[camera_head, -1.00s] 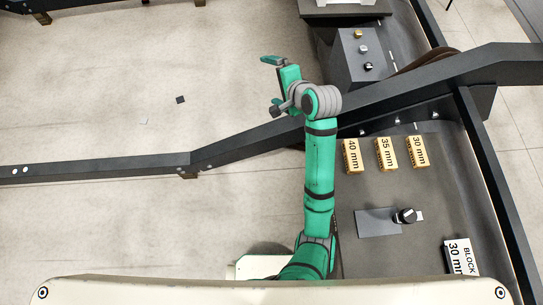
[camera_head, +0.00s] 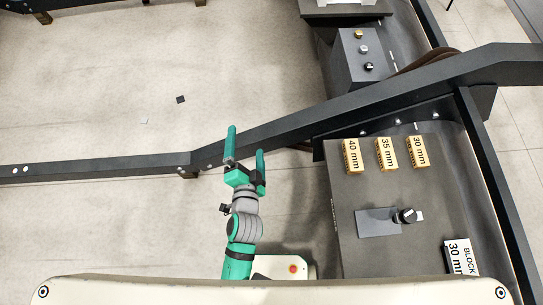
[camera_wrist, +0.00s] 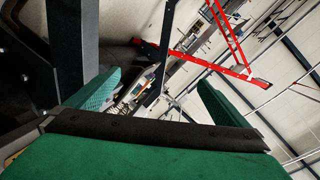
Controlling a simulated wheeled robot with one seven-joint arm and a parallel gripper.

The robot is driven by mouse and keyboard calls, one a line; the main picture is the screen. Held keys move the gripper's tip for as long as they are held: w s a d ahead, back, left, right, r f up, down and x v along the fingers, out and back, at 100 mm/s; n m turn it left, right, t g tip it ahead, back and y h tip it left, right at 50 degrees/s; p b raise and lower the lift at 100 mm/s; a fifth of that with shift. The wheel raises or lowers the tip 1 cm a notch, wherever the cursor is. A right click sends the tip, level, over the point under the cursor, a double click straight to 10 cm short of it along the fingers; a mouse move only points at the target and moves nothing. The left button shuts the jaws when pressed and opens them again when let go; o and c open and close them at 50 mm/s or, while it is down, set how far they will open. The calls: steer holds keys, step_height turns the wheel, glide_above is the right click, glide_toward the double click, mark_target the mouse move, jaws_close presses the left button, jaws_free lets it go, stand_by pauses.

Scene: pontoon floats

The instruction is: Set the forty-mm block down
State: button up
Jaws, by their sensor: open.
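The forty-mm block (camera_head: 352,156) stands on the dark bench (camera_head: 350,240), leftmost of three yellow blocks in a row, with its "40 mm" label showing. The thirty-five-mm block (camera_head: 387,154) and the thirty-mm block (camera_head: 418,151) are to its right. My gripper (camera_head: 246,148) is open and empty, left of the bench, with its green fingers pointing toward the dark beam. In the wrist view the open fingers (camera_wrist: 155,95) have nothing between them, and no block can be made out there.
A grey plate (camera_head: 375,222) with a black knob (camera_head: 405,215) lies on the bench. A sign reading "BLOCK 30 mm" (camera_head: 461,257) is at the lower right. A dark beam (camera_head: 270,130) crosses behind my gripper and past the blocks. Floor at left is mostly clear.

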steer(key=s+d+r+n, duration=0.1)
steer(key=s+d+n, duration=0.1)
steer(key=s, duration=0.5)
steer(key=s+d+r+n, duration=0.1)
steer(key=s+d+n, duration=0.2)
steer(key=s+n, duration=0.2)
steer(key=s+d+r+n, duration=0.1)
steer(key=s+n, duration=0.3)
steer(key=s, duration=0.5)
steer(key=shift+s+d+r+h, duration=0.15)
steer(key=shift+s+d+h, duration=0.15)
steer(key=shift+d, duration=0.5)
